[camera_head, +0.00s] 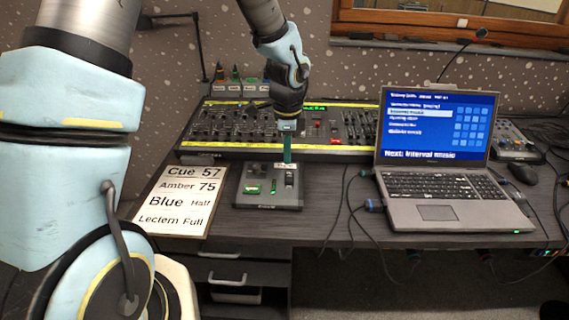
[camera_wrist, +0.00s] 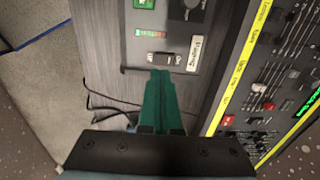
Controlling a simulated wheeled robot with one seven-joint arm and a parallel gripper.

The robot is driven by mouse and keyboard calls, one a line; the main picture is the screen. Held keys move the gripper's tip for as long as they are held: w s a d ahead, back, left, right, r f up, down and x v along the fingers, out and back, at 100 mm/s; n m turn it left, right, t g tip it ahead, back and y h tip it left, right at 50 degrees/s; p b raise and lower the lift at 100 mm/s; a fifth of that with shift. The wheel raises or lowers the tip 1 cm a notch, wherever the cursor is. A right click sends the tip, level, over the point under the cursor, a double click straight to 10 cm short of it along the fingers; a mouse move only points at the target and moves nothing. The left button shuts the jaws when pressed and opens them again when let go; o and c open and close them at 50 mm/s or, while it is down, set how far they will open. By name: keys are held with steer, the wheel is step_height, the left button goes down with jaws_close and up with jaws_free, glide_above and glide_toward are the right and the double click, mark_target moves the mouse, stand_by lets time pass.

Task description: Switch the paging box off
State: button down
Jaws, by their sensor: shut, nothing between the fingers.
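The paging box (camera_head: 268,202) is a small dark box at the front of the desk, left of the laptop. It carries a green lit part (camera_head: 252,189), a small coloured strip and a switch (camera_head: 290,179) near its right side. In the wrist view the box (camera_wrist: 172,32) shows a white "Paging" label (camera_wrist: 195,53) beside a dark rocker switch (camera_wrist: 158,58). My gripper (camera_head: 287,160) is shut and empty, pointing down at the box's back right part by the label. In the wrist view its teal fingertips (camera_wrist: 160,74) are close to the switch; contact cannot be told.
A large fader console (camera_head: 225,148) stands right behind the box. A cue sheet (camera_head: 176,203) lies to the left. An open laptop (camera_head: 437,185) and a mouse (camera_head: 523,174) are to the right. Cables (camera_head: 345,205) cross the desk between box and laptop.

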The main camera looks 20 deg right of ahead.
step_height(320, 180, up, 7)
glide_above(291, 180)
steer(key=s+a, duration=0.2)
steer(key=shift+w+d, duration=0.15)
steer(key=shift+w+d+r+g+p, duration=0.25)
steer(key=shift+w+d+g+p, duration=0.25)
steer(key=shift+w+d, duration=0.25)
step_height(291, 180, down, 14)
steer(key=p, duration=0.3)
steer(key=shift+w, duration=0.1)
